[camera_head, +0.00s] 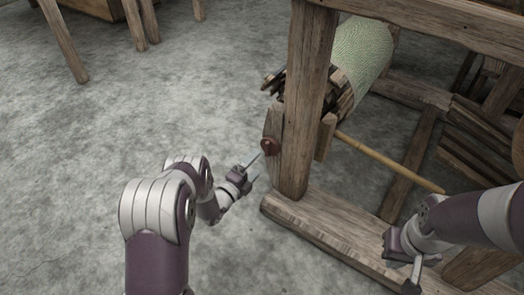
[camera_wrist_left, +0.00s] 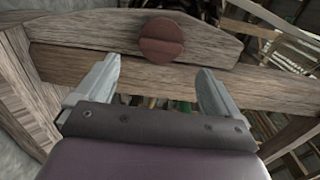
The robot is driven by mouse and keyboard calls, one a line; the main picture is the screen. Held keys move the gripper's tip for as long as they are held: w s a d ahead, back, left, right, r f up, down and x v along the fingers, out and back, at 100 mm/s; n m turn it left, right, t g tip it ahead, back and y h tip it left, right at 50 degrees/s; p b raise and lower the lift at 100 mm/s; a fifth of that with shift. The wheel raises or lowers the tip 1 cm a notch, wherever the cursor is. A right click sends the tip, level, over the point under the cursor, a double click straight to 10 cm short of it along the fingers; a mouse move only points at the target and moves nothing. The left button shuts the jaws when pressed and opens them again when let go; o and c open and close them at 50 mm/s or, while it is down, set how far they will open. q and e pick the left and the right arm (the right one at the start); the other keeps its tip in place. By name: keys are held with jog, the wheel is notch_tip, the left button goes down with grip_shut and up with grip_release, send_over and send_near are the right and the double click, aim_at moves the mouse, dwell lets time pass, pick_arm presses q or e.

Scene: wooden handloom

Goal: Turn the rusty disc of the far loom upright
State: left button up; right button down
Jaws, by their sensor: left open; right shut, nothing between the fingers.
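The rusty disc (camera_head: 268,147) is a small reddish-brown round piece on the side of a loom upright. In the left wrist view the disc (camera_wrist_left: 161,40) sits on a wooden board, with a line across it that runs roughly level in that picture. My left gripper (camera_head: 257,163) is just left of the disc and points at it. Its open fingers (camera_wrist_left: 155,80) are spread wide with nothing between them, and the disc lies beyond their tips. My right gripper (camera_head: 414,283) is at the lower right, shut and empty, away from the disc.
The loom's thick wooden post (camera_head: 305,105) stands beside the disc. A green cloth roll (camera_head: 362,52) and a wooden rod (camera_head: 390,163) lie behind it. A floor beam (camera_head: 325,228) runs below. The grey floor (camera_head: 100,140) on the left is clear.

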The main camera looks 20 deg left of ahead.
pick_arm(q)
jog(key=p+v, duration=0.1)
jog(key=v, duration=0.5)
jog(key=shift+s+p, duration=0.2)
jog(key=shift+p, duration=0.2)
pick_arm(e)
notch_tip(320, 180, up, 3)
jog(key=shift+f, duration=0.1)
